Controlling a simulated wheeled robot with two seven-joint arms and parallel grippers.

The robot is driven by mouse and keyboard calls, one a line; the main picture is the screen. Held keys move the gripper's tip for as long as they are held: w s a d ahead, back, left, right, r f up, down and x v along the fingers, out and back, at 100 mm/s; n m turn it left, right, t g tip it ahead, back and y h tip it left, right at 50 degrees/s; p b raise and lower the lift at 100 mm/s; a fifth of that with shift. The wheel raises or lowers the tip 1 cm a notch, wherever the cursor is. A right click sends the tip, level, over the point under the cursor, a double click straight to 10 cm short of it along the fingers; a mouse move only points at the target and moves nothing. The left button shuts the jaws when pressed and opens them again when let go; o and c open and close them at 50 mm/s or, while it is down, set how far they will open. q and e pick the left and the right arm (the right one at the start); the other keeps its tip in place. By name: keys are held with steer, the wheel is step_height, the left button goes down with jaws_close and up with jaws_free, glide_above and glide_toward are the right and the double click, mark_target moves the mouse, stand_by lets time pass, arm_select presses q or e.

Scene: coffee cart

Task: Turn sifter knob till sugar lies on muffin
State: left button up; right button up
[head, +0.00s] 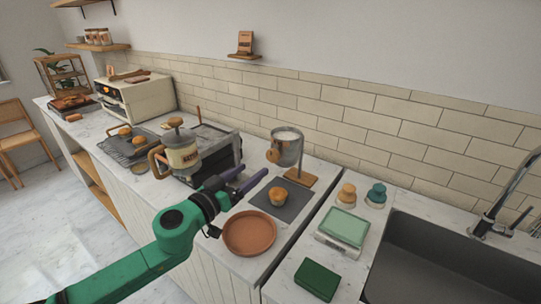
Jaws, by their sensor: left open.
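The metal sifter (289,150) hangs on a stand with a wooden base (299,176), and white powder shows in its open top. Its round wooden knob (272,156) faces left toward my arm. A brown muffin (278,196) sits on a dark slate mat (290,211) in front of and below the sifter. I cannot make out any sugar on its top. My left gripper (255,169) is open, its purple fingers to the left of the muffin and short of the knob, apparently apart from it. My right gripper is out of view.
A terracotta plate (249,250) lies at the counter's front edge, under and right of my left wrist. Right are a scale (345,227), two small shakers, a green box (317,279) and the sink (445,255).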

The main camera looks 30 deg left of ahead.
mark_target(271, 157)
arm_select(q)
steer(key=w, duration=0.6)
steer(key=shift+w+d+p, duration=0.25)
steer(key=shift+d+p, duration=0.15)
steer(key=shift+w+r, duration=0.1)
steer(key=shift+w, duration=0.25)
steer(key=shift+w+p, duration=0.4)
steer(key=shift+w, duration=0.05)
steer(key=shift+w+d+f, duration=0.25)
steer(key=shift+w+f, duration=0.05)
steer(key=shift+w, duration=0.3)
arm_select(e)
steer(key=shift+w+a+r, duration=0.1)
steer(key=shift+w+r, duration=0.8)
arm_select(q)
steer(key=shift+c, duration=0.3)
steer(key=shift+s, duration=0.1)
jaws_close()
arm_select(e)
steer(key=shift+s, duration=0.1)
arm_select(q)
steer(key=shift+m, duration=0.3)
